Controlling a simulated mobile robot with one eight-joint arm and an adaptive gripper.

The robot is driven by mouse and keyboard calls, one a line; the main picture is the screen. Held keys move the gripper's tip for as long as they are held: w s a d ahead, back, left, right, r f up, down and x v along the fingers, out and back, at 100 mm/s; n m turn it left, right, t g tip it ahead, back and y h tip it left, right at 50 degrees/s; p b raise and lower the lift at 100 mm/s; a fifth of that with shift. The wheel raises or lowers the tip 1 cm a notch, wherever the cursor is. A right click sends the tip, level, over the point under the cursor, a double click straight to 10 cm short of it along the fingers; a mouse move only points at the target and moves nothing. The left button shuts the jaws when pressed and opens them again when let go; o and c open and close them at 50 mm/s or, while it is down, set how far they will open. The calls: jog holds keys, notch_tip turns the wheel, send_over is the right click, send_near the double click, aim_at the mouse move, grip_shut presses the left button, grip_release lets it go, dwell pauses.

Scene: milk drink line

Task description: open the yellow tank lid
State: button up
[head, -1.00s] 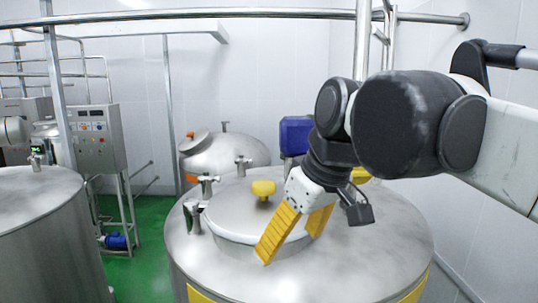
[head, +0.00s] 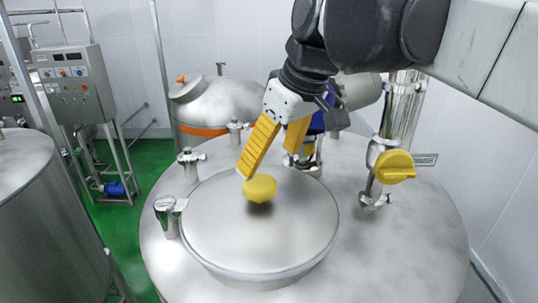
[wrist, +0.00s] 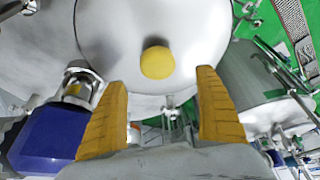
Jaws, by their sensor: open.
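The round steel tank lid (head: 225,235) lies flat on top of the tank (head: 400,235), and its rim sits down on the opening. A yellow knob (head: 260,188) stands at the middle of the lid. In the wrist view the knob (wrist: 157,62) is ahead of the fingers and between their lines. My gripper (head: 268,165) has yellow fingers and is open. In the head view it hangs close to the knob on its far side, with the left fingertip near the knob's top. I cannot tell whether that fingertip touches it. In the wrist view the gripper (wrist: 162,100) holds nothing.
A blue motor (wrist: 48,140) stands close beside the gripper. A yellow valve handle (head: 395,166) and a steel pipe are at the right on the tank top. Steel clamps (head: 192,164) stand around the lid. Another tank (head: 45,215) is at the left.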

aim_at(260, 182)
jog(key=x, duration=0.4)
jog(key=p+x, duration=0.1)
jog(key=x, duration=0.2)
jog(key=shift+w+r, duration=0.15)
jog(key=shift+w, duration=0.2)
jog(key=shift+a+f, duration=0.2)
jog(key=shift+f, duration=0.45)
jog(key=shift+w+f, duration=0.15)
jog(key=shift+w, duration=0.05)
jog(key=shift+s, duration=0.15)
jog(key=c, duration=1.5)
